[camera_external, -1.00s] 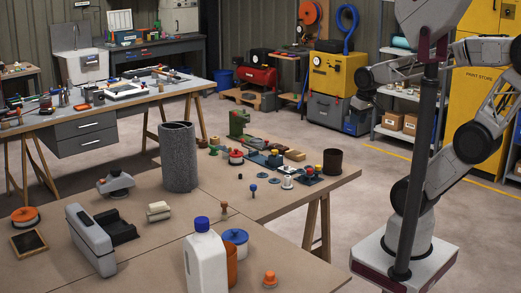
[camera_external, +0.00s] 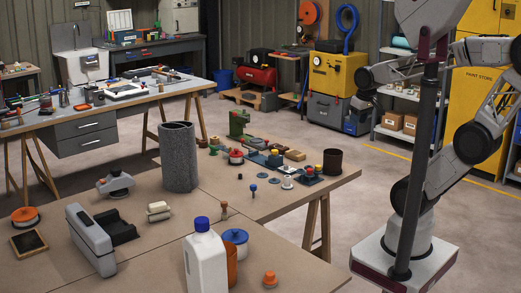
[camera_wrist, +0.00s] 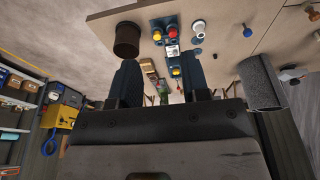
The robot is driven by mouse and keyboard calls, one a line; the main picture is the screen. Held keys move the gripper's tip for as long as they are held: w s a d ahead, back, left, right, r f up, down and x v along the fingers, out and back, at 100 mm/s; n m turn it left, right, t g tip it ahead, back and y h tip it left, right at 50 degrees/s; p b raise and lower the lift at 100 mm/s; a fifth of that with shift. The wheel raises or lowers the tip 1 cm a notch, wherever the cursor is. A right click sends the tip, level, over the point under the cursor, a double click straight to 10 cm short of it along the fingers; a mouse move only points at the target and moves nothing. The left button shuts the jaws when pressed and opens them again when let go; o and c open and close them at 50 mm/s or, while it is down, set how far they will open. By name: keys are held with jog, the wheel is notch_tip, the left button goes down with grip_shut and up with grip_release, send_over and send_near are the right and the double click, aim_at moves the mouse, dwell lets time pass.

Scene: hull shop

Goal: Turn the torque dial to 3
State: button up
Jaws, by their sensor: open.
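I cannot tell for certain which fitting is the torque dial. A white round knob (camera_external: 287,182) stands near the right end of the workbench; it also shows at the top of the wrist view (camera_wrist: 198,27). Beside it is a blue control block with a red and a yellow button (camera_external: 309,172), which also shows at the top of the wrist view (camera_wrist: 164,30). No numbers are readable. My gripper (camera_wrist: 160,70) is open and empty, its two dark fingers apart, with the bench and its fittings beyond them. In the external view, my arm's end is at the right, away from the bench.
A dark brown cup (camera_external: 332,161) stands at the bench's right corner. A grey cylinder (camera_external: 179,157), a white bottle (camera_external: 205,262) with a blue cap, and an orange knob (camera_external: 270,279) stand on the bench. Open floor lies between bench and arm.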

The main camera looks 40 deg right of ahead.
jog(key=shift+o, duration=0.8)
jog(key=shift+w, duration=0.1)
